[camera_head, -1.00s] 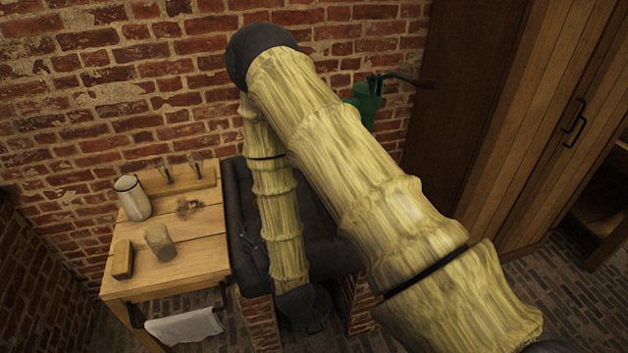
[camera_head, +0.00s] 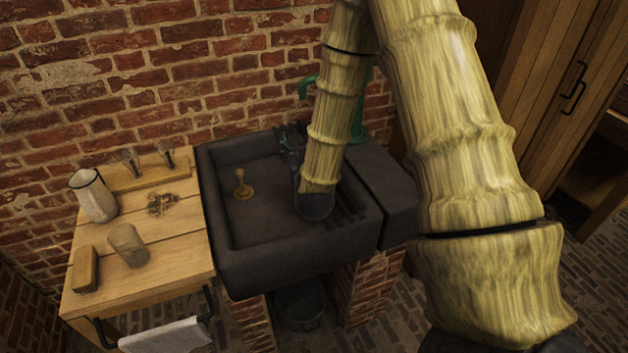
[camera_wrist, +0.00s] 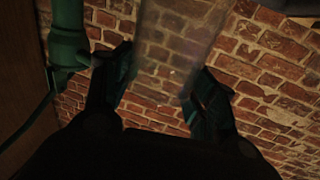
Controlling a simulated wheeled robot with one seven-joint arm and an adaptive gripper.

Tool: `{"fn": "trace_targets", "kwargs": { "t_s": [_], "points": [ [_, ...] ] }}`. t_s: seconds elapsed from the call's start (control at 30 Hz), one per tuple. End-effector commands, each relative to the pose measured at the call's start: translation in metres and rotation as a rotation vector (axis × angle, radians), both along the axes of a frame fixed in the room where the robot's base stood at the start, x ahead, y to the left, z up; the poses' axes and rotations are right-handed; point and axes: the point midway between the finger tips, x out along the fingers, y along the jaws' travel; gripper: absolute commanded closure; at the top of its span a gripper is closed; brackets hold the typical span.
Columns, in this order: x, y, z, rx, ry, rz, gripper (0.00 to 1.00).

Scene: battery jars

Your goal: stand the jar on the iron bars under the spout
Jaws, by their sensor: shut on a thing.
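A clear glass jar (camera_wrist: 176,45) is between the two fingers of my gripper (camera_wrist: 158,84) in the wrist view; brick shows through it. My gripper is shut on it. In the head view my gripper (camera_head: 290,142) is over the back of the dark sink, below and left of the spout; I cannot make out the jar there. The green spout (camera_head: 306,88) comes from a green pump (camera_head: 358,105), partly hidden by my arm. The pump also shows at upper left in the wrist view (camera_wrist: 66,45). Dark iron bars (camera_head: 352,208) lie at the sink's right side, partly covered by my arm.
The stone sink (camera_head: 290,270) holds a brass plug-like piece (camera_head: 242,186). A bucket (camera_head: 302,308) is below the sink.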

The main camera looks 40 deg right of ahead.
Motion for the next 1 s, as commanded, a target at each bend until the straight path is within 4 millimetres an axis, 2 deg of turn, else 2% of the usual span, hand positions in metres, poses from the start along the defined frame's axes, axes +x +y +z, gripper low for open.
{"fn": "trace_targets", "kwargs": {
  "t_s": [0.03,0.2,0.4,0.57,1.0],
  "points": [
    [-0.003,-0.021,-0.007,0.003,-0.005,-0.039,0.84],
    [-0.016,-0.074,-0.008,0.001,-0.003,-0.138,0.84],
    [-0.029,-0.108,-0.011,0.000,-0.001,-0.199,0.84],
    [-0.021,-0.113,-0.010,-0.004,0.000,-0.210,0.84],
    [0.065,-0.106,-0.017,-0.004,0.000,-0.211,0.84]
  ]
}}
